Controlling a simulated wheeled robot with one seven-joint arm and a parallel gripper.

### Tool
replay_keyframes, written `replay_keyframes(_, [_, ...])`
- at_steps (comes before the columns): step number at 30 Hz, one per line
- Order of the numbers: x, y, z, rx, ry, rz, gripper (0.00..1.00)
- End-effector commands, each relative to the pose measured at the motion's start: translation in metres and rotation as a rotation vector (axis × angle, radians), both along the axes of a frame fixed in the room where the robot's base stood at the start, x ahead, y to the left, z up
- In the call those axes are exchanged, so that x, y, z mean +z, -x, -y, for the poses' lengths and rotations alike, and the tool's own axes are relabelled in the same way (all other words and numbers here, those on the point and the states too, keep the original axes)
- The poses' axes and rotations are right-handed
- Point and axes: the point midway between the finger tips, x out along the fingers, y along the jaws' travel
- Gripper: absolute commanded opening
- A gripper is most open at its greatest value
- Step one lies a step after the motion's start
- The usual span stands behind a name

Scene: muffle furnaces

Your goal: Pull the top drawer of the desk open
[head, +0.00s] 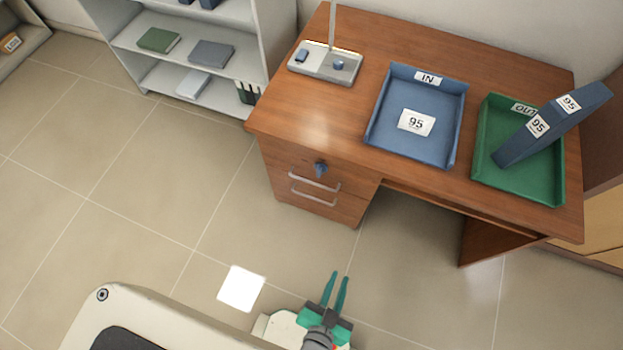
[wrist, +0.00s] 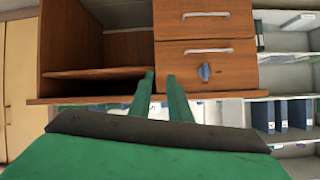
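The wooden desk (head: 345,115) stands ahead with a two-drawer block on its left side. The top drawer (head: 288,168) looks shut, with a silver bar handle (head: 314,181) and a blue knob or key (head: 320,168) above it. The wrist view is upside down, so the top drawer (wrist: 235,58) shows below the bottom drawer (wrist: 180,28), with its handle (wrist: 208,50) and blue knob (wrist: 204,72). My gripper (head: 341,275) is open and empty, its green fingers over the floor in front of the desk, apart from the handle. The fingers (wrist: 160,75) also show in the wrist view.
On the desktop are a blue tray (head: 374,138), a green tray (head: 550,190) with a blue binder (head: 550,125) leaning in it, and a pen stand (head: 325,64). A shelf unit (head: 272,45) stands left of the desk. The floor before the drawers is clear.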

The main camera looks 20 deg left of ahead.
Motion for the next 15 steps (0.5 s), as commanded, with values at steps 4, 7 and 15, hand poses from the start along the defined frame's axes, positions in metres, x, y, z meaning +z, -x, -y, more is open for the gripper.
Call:
replay_keyframes(4, [-0.09, -0.021, 0.007, -0.058, -0.149, -0.156, 0.17])
replay_keyframes(7, [-0.14, -0.035, 0.007, -0.09, -0.259, -0.255, 0.17])
replay_keyframes(15, [-0.233, -0.087, -0.008, -0.154, -0.604, -0.489, 0.17])
